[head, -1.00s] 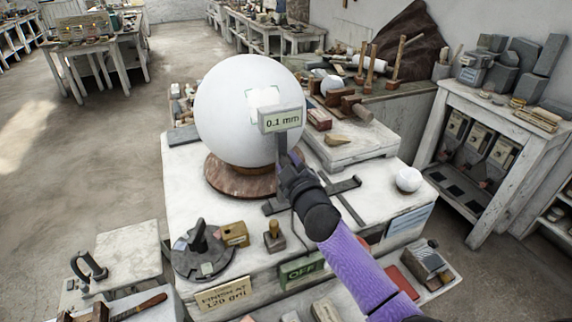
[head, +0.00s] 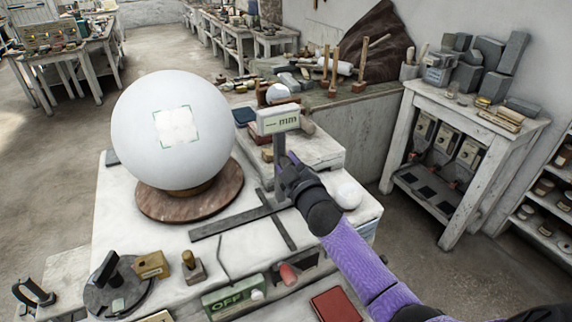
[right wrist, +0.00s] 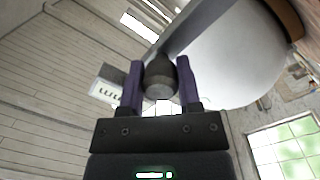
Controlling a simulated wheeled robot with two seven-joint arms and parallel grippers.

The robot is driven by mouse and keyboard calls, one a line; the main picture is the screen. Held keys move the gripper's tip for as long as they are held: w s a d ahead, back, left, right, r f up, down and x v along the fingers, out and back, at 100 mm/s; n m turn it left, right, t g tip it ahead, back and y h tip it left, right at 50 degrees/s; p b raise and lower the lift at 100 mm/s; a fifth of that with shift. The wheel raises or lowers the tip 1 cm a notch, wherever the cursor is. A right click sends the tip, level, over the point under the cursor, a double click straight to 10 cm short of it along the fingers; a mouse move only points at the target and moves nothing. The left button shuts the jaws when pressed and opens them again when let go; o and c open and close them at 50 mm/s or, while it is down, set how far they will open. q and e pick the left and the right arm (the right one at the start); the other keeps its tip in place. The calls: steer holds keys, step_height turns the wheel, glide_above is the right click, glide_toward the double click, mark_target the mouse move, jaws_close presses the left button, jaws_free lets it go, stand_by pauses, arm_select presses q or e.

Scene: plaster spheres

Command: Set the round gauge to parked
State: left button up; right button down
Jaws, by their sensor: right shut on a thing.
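The gauge (head: 278,119) is a grey upright post with a small display reading "— mm" and a flat, cross-shaped grey foot on the white worktable (head: 130,215). It stands to the right of the big white plaster sphere (head: 150,135), with a gap between them in the head view. My right gripper (head: 290,165) is at the post, below the display. In the right wrist view the gripper (right wrist: 158,75) is shut on a dark rounded knob of the gauge, between its purple fingers. The sphere rests on a brown round base (head: 190,205). My left gripper is not in view.
A small white ball (head: 347,195) sits right of my right gripper. A dark disc tool (head: 118,298), a yellow block (head: 152,265) and a green OFF box (head: 235,297) are along the front. A shelf unit (head: 470,160) stands at right.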

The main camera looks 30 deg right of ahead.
steer(key=shift+d, duration=0.1)
steer(key=c, duration=0.7)
jaws_free()
steer(key=o, duration=0.4)
steer(key=shift+d+f, duration=0.1)
steer(key=shift+d, duration=0.15)
steer(key=shift+a, duration=0.1)
steer(key=shift+s, duration=0.1)
steer(key=s+a, duration=0.1)
steer(key=s, duration=0.8)
steer(key=shift+s+a, duration=0.15)
steer(key=shift+s, duration=0.25)
